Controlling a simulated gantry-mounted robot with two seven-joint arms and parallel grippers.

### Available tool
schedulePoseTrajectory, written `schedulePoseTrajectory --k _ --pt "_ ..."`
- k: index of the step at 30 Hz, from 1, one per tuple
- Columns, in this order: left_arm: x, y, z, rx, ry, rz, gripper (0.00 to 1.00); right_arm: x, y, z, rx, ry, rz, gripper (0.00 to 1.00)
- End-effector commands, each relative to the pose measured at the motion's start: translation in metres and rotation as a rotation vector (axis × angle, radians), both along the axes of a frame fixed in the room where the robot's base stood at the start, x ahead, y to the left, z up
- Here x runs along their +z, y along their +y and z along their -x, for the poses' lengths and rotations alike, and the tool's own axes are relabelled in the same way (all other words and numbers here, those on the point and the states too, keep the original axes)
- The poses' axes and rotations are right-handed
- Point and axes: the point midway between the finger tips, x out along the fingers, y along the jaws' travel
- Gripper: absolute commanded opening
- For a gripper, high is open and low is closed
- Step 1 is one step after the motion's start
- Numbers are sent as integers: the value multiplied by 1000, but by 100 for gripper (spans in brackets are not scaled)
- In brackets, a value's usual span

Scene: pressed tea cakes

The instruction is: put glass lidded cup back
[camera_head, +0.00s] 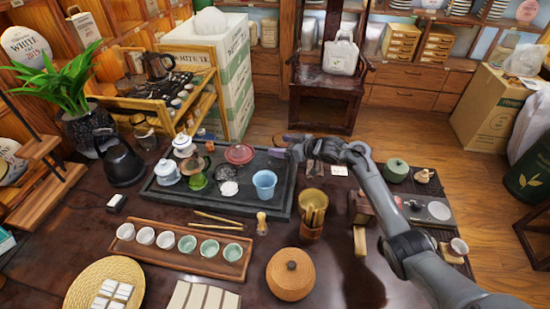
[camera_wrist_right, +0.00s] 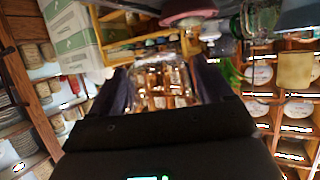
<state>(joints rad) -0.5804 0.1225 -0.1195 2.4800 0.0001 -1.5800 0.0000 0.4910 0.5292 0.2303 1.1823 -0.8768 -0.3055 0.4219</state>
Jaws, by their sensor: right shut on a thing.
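My right gripper (camera_head: 287,146) is above the back right edge of the dark tea tray (camera_head: 285,212) in the head view. In the right wrist view its two dark fingers stand on either side of a clear, glassy thing, which I take to be the glass lidded cup (camera_wrist_right: 165,86). The gripper is shut on it. The cup is see-through and shows the shelves behind it, so its outline and lid are hard to make out. In the head view I cannot make the cup out clearly. My left gripper is not in view.
The tray holds a white lidded cup (camera_head: 183,146), a pale teapot (camera_head: 167,173), a red round pot (camera_head: 239,154) and a blue cup (camera_head: 264,182). A bamboo shelf (camera_head: 205,106) stands behind.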

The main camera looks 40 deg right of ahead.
Motion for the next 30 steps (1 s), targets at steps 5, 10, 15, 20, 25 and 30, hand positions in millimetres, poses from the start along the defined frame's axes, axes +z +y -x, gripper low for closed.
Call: schedulePoseTrajectory --k 5,10,15,20,25,30 --pt "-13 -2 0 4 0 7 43 -16 7 -25 -1 -1 -2 43" --pt "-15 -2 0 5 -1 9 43 -20 9 -34 -1 -2 1 43" --pt "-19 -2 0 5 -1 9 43 -31 10 -34 -1 1 -1 43" --pt "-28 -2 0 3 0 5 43 -52 10 -34 -1 2 -2 43" --pt "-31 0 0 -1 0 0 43 -61 9 -34 -1 -1 0 43" --pt "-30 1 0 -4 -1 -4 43 -60 9 -34 -1 -1 0 43"
